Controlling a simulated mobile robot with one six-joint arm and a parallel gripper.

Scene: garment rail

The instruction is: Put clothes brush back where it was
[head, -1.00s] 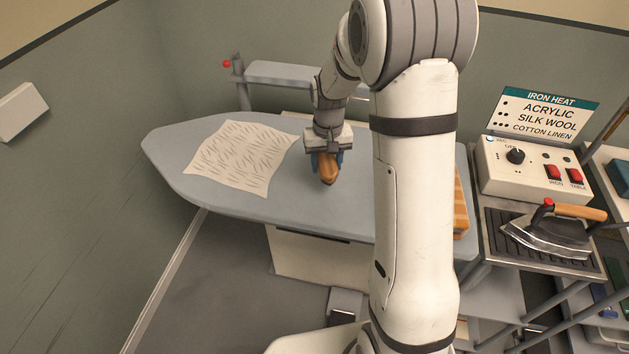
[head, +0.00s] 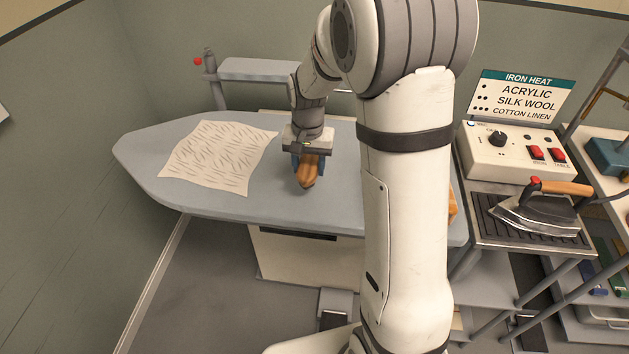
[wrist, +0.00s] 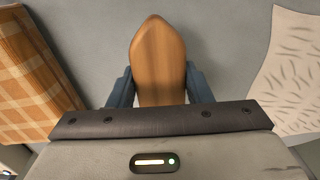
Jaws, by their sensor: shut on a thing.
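The clothes brush (head: 306,174) shows its brown wooden back below my gripper (head: 308,162) in the head view. In the wrist view, the brush (wrist: 158,60) lies between the two blue fingers of my gripper (wrist: 158,85). My gripper is shut on it, over the middle of the grey ironing board (head: 230,208). The bristles are hidden, and I cannot tell whether the brush touches the board.
A creased pale cloth (head: 215,155) lies on the board, left of the brush. An orange checked cloth (wrist: 35,75) lies on the other side, mostly behind my arm in the head view. An iron (head: 540,210) rests on a rack at right, below a control box (head: 510,150).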

